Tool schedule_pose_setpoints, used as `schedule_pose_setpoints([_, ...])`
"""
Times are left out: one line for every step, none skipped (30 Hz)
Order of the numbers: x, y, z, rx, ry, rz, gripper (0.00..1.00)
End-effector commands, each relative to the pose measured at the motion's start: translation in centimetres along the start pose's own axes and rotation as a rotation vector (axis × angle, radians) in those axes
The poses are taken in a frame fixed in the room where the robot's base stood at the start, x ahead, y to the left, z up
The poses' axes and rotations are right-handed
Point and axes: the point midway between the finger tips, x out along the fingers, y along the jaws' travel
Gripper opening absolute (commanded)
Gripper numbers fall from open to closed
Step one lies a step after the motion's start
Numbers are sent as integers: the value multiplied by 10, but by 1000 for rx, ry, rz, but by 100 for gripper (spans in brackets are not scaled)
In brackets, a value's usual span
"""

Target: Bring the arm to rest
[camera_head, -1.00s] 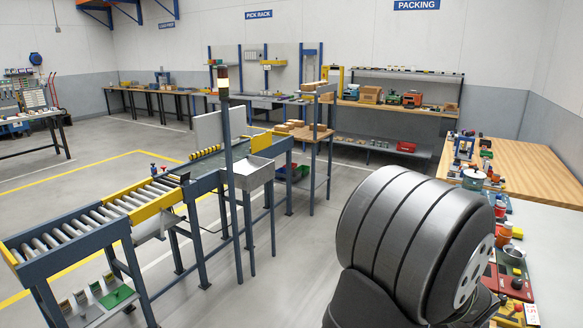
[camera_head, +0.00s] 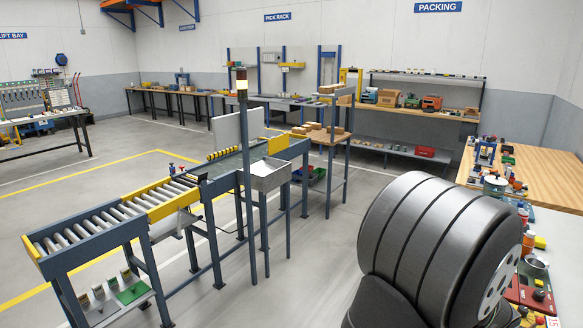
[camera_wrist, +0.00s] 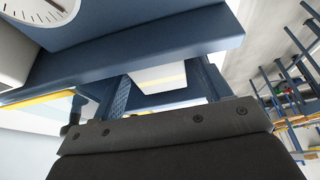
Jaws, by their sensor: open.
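My gripper (camera_wrist: 160,82) shows in the wrist view, its two dark fingers set apart with a gap between them. No object is held in the gap; a pale surface with a yellow strip shows behind it. A broad blue beam (camera_wrist: 120,55) runs across the wrist view beyond the fingers; I cannot tell whether anything touches it. In the head view, a large dark ribbed cylinder, which seems to be part of my own arm, fills the lower right, and my gripper is not seen there.
A roller conveyor (camera_head: 110,222) with a signal post (camera_head: 243,180) stands at left centre. A wooden bench (camera_head: 535,178) and a cluttered pale bench (camera_head: 560,250) line the right. A round dial (camera_wrist: 40,8) is at the wrist view's top left. Open floor (camera_head: 310,265) lies between conveyor and arm.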

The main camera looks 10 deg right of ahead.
Motion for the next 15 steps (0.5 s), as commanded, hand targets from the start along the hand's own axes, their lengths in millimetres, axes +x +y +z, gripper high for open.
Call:
schedule_pose_setpoints([-12,0,-2,-2,5,2,71])
schedule_pose_setpoints([-16,1,-2,-2,5,3,71])
schedule_pose_setpoints([-22,0,-1,-2,5,3,71])
schedule_pose_setpoints([-28,0,-2,-2,5,2,71])
schedule_pose_setpoints([-32,1,-1,-1,5,2,71])
schedule_pose_setpoints([-39,1,-1,-1,6,3,71])
schedule_pose_setpoints([-44,1,-1,0,5,2,71])
schedule_pose_setpoints([-49,1,-1,0,5,2,71])
schedule_pose_setpoints([-56,1,-1,0,6,3,71])
schedule_pose_setpoints([-61,1,-1,0,5,2,71])
schedule_pose_setpoints([-66,1,-1,0,5,3,71])
schedule_pose_setpoints([-73,1,-1,-1,5,3,71])
schedule_pose_setpoints([-78,1,-1,-1,5,3,71])
schedule_pose_setpoints([-83,1,-1,-1,5,3,71])
schedule_pose_setpoints([-90,0,-1,-1,5,2,71])
